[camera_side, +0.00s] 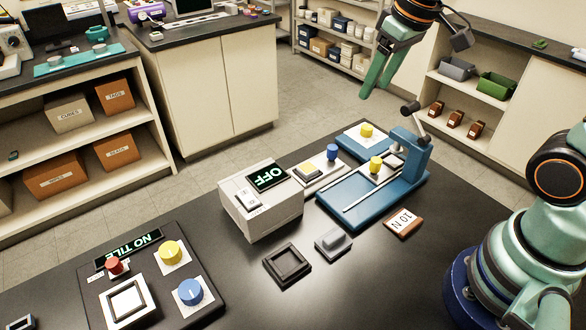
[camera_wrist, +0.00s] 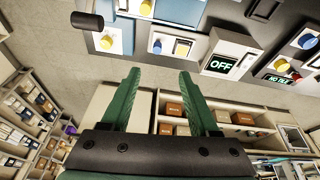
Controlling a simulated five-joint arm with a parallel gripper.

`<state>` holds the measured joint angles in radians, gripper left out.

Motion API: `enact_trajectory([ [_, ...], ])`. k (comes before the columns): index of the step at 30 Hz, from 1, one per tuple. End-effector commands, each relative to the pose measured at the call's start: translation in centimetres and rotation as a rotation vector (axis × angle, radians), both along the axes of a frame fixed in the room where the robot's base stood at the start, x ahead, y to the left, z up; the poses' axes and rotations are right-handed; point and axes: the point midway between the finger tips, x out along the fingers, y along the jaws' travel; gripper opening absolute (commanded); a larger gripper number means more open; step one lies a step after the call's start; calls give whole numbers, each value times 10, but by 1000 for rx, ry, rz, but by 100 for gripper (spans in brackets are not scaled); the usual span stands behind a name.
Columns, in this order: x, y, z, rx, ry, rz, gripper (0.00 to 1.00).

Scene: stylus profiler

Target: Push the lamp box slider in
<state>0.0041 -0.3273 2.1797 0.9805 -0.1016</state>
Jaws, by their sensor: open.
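The lamp box (camera_side: 265,217) is a pale box on the dark table, with a black display (camera_side: 268,176) reading OFF in green. A small slider (camera_side: 249,200) sits on a light panel on its top, left of the display. In the wrist view the lamp box (camera_wrist: 229,52) shows at the upper right with the same OFF display; its slider is too small to make out well. My gripper (camera_side: 375,85) is in the air, above and behind the table, well apart from the box. Its green fingers are spread and empty in the wrist view (camera_wrist: 159,74).
A blue stylus profiler (camera_side: 340,201) with a post stands right of the box. A panel (camera_side: 201,288) with knobs and a NO TILE display is at front left. A black tray (camera_side: 287,265), grey block (camera_side: 333,243) and brown tag (camera_side: 403,222) lie in front.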

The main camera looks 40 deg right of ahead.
Motion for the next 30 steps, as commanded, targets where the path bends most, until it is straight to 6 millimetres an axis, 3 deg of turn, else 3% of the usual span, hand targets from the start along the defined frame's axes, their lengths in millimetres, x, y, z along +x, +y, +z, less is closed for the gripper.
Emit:
enact_trajectory([
  [9, 63, -2, -39, -20, 190, 95, 61],
  [15, 89, -3, -69, -24, 275, 142, 61],
  [25, 98, -4, -92, -24, 311, 163, 61],
  [30, 97, -4, -119, -23, 314, 163, 61],
])
